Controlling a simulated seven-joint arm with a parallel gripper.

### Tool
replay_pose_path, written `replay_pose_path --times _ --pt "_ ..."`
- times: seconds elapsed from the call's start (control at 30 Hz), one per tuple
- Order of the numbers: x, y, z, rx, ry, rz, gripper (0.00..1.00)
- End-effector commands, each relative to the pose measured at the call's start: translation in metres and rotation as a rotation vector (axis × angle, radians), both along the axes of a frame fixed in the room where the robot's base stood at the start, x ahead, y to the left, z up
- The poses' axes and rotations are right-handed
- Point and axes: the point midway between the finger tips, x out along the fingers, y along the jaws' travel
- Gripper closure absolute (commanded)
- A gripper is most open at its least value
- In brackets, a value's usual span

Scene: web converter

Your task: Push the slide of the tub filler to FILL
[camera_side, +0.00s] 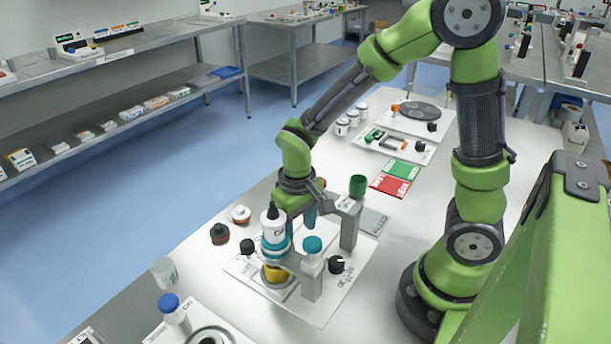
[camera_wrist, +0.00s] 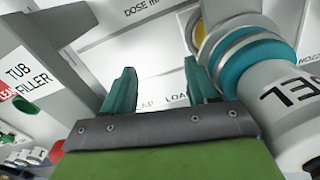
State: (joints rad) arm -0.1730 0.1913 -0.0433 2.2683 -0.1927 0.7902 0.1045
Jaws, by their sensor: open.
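The tub filler stands on a white base plate (camera_side: 325,308) on the table. It carries an upright white bottle with a black nozzle (camera_side: 273,228), teal rings (camera_side: 277,250) and a yellow part (camera_side: 276,273) below. A grey block (camera_side: 311,285) with a teal-topped white part stands beside it. In the wrist view, the lettered bottle (camera_wrist: 285,100) and teal ring (camera_wrist: 252,62) are close to the right finger. My gripper (camera_wrist: 160,85) is open with teal fingertips, nothing between them, above the plate's "LOAD" lettering. In the side view, the bottle partly hides my gripper (camera_side: 296,222). I cannot make out the slide or its position.
A grey upright (camera_side: 348,222) stands right of the gripper, and a black knob (camera_side: 337,264) sits on the plate. A green cup (camera_side: 357,186) and red and green cards (camera_side: 391,186) lie behind. A clear cup (camera_side: 164,272) and blue-capped bottle (camera_side: 171,308) stand front left.

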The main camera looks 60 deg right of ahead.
Motion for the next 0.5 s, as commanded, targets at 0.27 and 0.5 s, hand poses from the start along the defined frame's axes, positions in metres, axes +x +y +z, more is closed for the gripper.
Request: replay_pose_path --times 0.27,0.5 --pt "0.000 0.000 0.053 0.001 -0.004 0.000 0.42" --pt "0.000 0.000 0.101 0.001 -0.004 0.000 0.42"
